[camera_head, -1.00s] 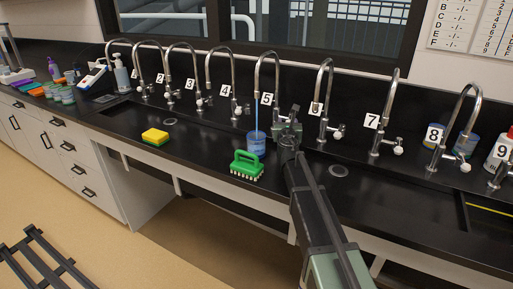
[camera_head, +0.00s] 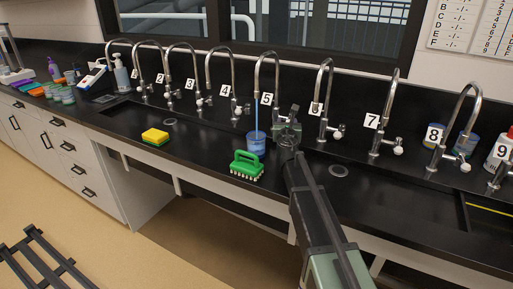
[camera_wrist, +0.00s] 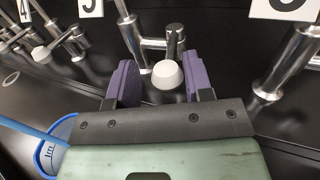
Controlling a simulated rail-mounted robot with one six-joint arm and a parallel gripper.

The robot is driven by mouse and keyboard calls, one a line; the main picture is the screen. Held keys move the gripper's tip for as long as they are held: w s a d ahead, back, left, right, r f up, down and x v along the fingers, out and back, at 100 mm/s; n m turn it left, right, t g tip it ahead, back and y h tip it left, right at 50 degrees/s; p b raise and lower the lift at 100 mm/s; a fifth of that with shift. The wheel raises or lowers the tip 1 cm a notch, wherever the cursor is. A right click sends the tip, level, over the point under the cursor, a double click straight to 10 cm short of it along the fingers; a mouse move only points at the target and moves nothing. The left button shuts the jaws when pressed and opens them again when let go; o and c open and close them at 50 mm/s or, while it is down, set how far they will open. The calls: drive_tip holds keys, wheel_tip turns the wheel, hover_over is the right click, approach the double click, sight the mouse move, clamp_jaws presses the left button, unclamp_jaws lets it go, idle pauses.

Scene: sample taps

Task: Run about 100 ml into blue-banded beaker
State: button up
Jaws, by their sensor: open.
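The blue-banded beaker (camera_head: 256,143) stands in the trough under tap 5 (camera_head: 268,75), with a blue stream running from the spout into it. Part of its rim and the stream (camera_wrist: 25,133) show at the lower left of the wrist view. How full it is cannot be read. My gripper (camera_head: 287,118) is at the tap 5 handle, right of the beaker. In the wrist view the purple fingers of my gripper (camera_wrist: 158,82) are open, one on each side of the white knob (camera_wrist: 167,74), with gaps visible.
A green brush (camera_head: 246,166) and a yellow sponge (camera_head: 155,137) lie on the front counter edge. Tap 6 (camera_head: 325,100) stands close on the right of my gripper. Two more beakers (camera_head: 466,144) stand near tap 8. Front counter between sponge and brush is clear.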

drive_tip(key=s+a, duration=0.2)
drive_tip(key=s, duration=0.4)
drive_tip(key=shift+s, duration=0.3)
idle(0.3)
